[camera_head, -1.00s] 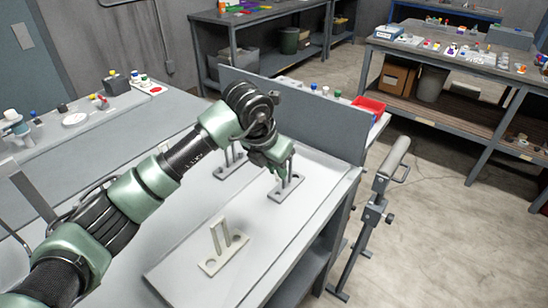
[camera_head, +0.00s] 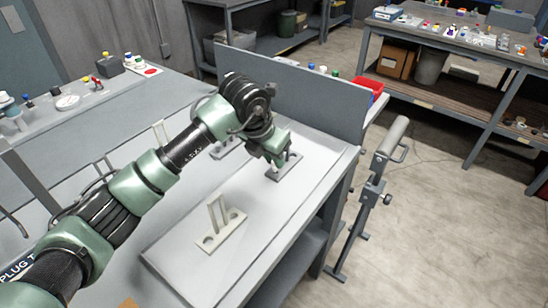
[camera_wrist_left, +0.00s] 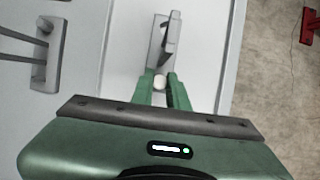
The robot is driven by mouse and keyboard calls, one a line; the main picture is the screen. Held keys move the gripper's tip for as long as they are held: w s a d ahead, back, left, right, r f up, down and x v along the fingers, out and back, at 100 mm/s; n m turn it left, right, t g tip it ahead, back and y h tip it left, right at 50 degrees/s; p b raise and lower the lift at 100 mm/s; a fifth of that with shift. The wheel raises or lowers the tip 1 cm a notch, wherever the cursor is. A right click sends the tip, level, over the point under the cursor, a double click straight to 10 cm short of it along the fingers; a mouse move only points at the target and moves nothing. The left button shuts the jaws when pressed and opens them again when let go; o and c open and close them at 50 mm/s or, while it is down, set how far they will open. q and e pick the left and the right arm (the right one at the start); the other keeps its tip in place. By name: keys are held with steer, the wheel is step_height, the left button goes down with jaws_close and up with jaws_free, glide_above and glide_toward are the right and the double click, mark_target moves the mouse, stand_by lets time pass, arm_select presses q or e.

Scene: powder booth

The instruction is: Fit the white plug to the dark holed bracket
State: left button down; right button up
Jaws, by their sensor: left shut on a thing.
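My left gripper (camera_head: 277,158) is low over a grey holed bracket (camera_head: 284,170) with upright posts, at the right end of the pale tray. In the left wrist view its fingers (camera_wrist_left: 162,88) are shut on a small white plug (camera_wrist_left: 159,82). The grey bracket (camera_wrist_left: 157,52) lies just beyond the fingertips there. I cannot tell whether the plug touches it. A second grey bracket (camera_head: 218,152) is partly hidden behind my left arm; a grey bracket also shows at the left of the wrist view (camera_wrist_left: 46,68). The plug is hidden in the head view. My right gripper is not in view.
A cream bracket (camera_head: 222,232) with two holes and upright posts stands nearer on the tray (camera_head: 180,255). A grey panel (camera_head: 300,100) rises behind the tray. A red bin (camera_head: 368,88) is beyond it. A grey stand (camera_head: 378,180) is on the floor at right.

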arm_select(q)
steer(key=shift+f, duration=0.1)
steer(key=shift+w+f+b, duration=0.1)
steer(key=shift+w+b, duration=0.05)
steer(key=shift+b, duration=0.15)
stand_by(0.8)
steer(key=shift+f, duration=0.2)
steer(key=shift+f+b, duration=0.3)
steer(key=shift+b, duration=0.25)
steer(key=c, duration=1.3)
jaws_free()
steer(key=b+v, duration=0.1)
steer(key=v, duration=0.7)
